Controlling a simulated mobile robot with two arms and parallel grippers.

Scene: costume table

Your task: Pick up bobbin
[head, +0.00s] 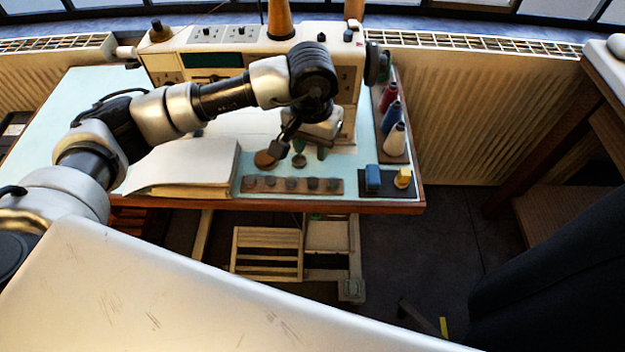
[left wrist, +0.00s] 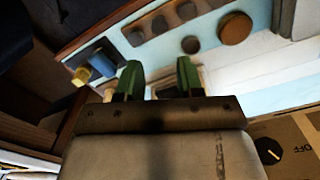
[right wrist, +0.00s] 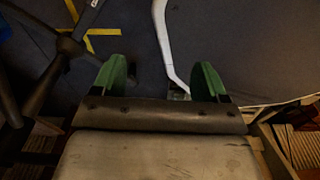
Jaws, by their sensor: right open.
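A small dark round bobbin (head: 299,160) lies on the light blue table mat, behind a wooden rack (head: 257,185) that holds a row of several dark bobbins. In the left wrist view, the loose bobbin (left wrist: 190,44) lies beyond the fingertips, with rack bobbins (left wrist: 160,25) to its left. A larger brown disc (head: 265,159) sits beside it. My left gripper (head: 310,150) is above the mat by the sewing machine. Its green fingers (left wrist: 159,80) are apart with nothing held. My right gripper (right wrist: 158,80) is open and empty above the floor.
The sewing machine (head: 183,65) stands at the back. White papers (head: 190,165) lie to the left. Red (head: 389,96), blue (head: 391,117) and white (head: 396,140) thread cones stand on a wooden tray at right. Blue (head: 373,178) and yellow (head: 403,177) pieces sit at the front right corner.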

